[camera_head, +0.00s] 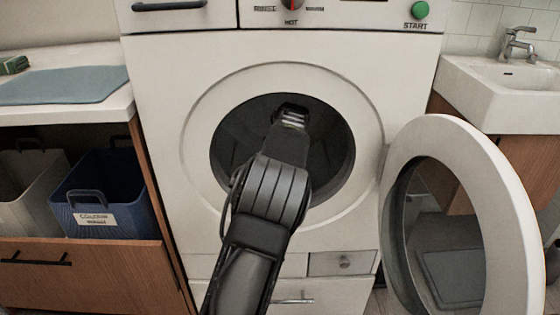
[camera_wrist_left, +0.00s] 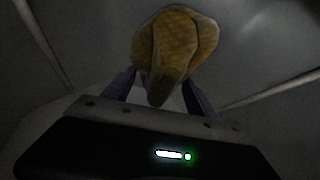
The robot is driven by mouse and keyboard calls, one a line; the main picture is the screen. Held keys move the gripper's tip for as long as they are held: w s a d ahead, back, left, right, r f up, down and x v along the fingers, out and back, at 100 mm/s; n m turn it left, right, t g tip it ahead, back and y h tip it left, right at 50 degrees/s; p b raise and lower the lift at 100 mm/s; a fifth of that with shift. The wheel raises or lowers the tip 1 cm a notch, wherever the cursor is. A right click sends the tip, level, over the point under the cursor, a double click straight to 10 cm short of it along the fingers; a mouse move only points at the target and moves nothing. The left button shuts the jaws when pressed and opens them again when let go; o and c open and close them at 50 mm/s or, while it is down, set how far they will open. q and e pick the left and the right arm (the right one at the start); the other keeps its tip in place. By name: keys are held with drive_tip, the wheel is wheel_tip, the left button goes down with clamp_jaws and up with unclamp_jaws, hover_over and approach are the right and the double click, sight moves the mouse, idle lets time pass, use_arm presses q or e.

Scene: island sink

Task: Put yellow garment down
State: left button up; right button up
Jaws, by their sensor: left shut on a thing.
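The yellow garment (camera_wrist_left: 176,45) is a bunched cloth in the left wrist view, inside the dim grey drum (camera_wrist_left: 255,60). My left gripper (camera_wrist_left: 158,85) is shut on it, with a finger on each side of the cloth. In the head view my left arm reaches into the round opening of the white washing machine (camera_head: 400,60), and the left gripper (camera_head: 292,112) is inside the opening. The garment is hidden behind my arm in that view. My right gripper is not in view.
The round washer door (camera_head: 515,215) stands open at the right. A white sink (camera_head: 500,85) is beyond it. At the left are a counter with a blue-grey mat (camera_head: 60,87) and a blue basket (camera_head: 105,200) on a shelf below.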

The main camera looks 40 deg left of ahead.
use_arm(q)
drive_tip(key=shift+f, duration=0.55)
drive_tip(key=o, duration=1.6)
drive_tip(key=shift+r, duration=0.15)
drive_tip(key=shift+r, duration=0.3)
drive_tip(key=shift+p+v, duration=0.6)
drive_tip(key=shift+v, duration=0.4)
drive_tip(key=s+d+p, duration=0.1)
drive_tip(key=s+d, duration=0.2)
drive_tip(key=d, duration=0.1)
drive_tip(key=s+d+p, duration=0.1)
drive_tip(key=s+d, duration=0.2)
drive_tip(key=s, duration=0.1)
drive_tip(key=shift+d, duration=0.4)
drive_tip(key=shift+s+d+f, duration=0.2)
drive_tip(key=shift+s+d, duration=0.2)
